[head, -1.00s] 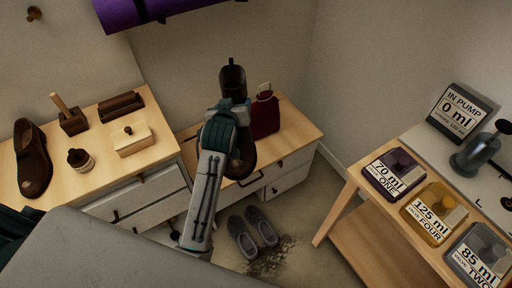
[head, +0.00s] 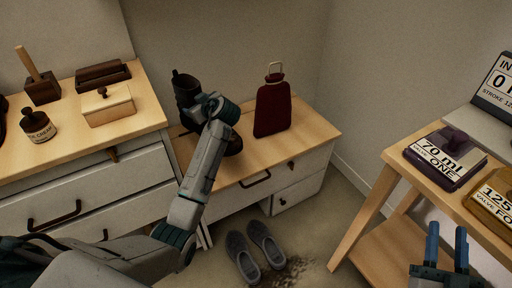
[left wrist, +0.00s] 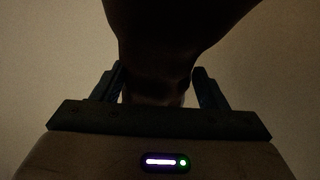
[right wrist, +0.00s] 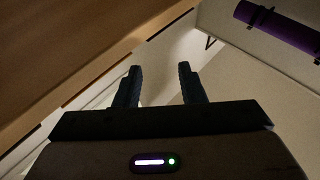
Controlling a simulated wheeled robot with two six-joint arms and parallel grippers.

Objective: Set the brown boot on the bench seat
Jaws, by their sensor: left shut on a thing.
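The dark brown boot (head: 187,88) is upright at the left end of the bench seat (head: 300,140). Its toe shows past my arm, and its middle is hidden. I cannot tell whether its sole touches the seat. My left gripper (head: 207,104) is shut on the boot. In the left wrist view the boot (left wrist: 160,50) fills the space between the two fingers (left wrist: 158,88). My right gripper (head: 447,246) is open and empty at the lower right of the head view, its fingers apart in the right wrist view (right wrist: 158,85).
A dark red bottle-shaped thing with a handle (head: 272,108) stands on the seat right of the boot. A dresser (head: 85,145) with a small box (head: 108,104) and a jar (head: 38,125) adjoins on the left. Grey shoes (head: 254,252) lie on the floor. A pump table (head: 405,175) stands right.

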